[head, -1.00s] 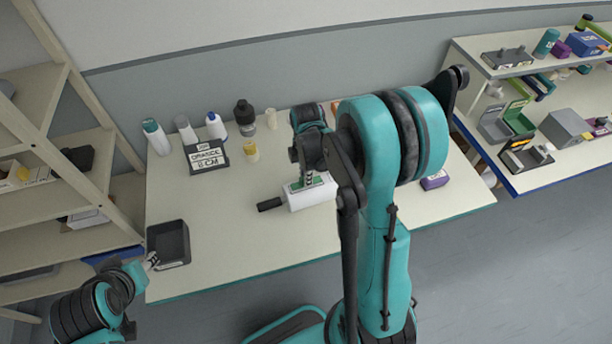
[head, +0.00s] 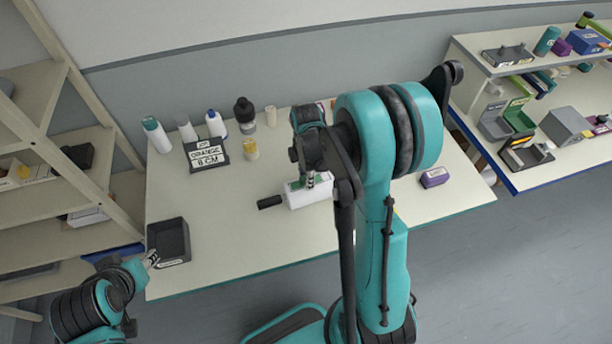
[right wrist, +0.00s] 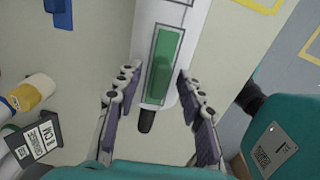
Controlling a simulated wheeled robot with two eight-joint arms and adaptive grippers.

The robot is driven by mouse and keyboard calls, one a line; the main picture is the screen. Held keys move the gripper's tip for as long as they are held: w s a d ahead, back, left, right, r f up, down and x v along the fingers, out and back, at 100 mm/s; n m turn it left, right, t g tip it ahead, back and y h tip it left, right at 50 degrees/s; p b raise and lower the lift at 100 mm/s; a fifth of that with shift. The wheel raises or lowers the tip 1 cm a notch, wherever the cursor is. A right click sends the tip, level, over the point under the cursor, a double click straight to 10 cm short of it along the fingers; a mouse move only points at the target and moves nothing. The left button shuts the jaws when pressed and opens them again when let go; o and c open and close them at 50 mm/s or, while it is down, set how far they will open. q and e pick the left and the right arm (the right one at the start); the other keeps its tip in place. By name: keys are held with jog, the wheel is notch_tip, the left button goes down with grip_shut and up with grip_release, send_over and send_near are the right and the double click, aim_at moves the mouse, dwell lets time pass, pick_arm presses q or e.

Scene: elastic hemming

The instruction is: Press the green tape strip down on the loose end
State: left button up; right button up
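The green tape strip (right wrist: 160,68) lies on the white block (right wrist: 185,15) inside a dark outlined rectangle in the right wrist view. The block (head: 318,194) lies on the table in the head view, partly hidden by my right arm. Its black handle (head: 269,202) points left. My right gripper (right wrist: 157,95) is open, with one finger on each side of the strip in the picture; whether it touches the block cannot be told. I cannot make out a loose end. My left gripper (head: 151,260) is by the dark tray; its finger opening is too small to tell.
The dark tray (head: 185,232) sits at the table's left front. A black label sign (head: 207,163), bottles (head: 216,125) and a yellow jar (head: 251,150) stand at the back. A purple box (head: 434,178) lies right of my arm. The table's front middle is clear.

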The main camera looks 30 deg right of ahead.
notch_tip(320, 180, up, 12)
dwell(0.6)
jog(key=s+a+f+m+t+b, duration=0.6)
jog(key=s+a+m+b, duration=0.4)
jog(key=m, duration=0.6)
jog(key=shift+s+a+f+t+b, duration=0.25)
jog(key=shift+s+a+t+b, duration=0.1)
jog(key=shift+s+t, duration=0.2)
jog(key=shift+d, duration=0.1)
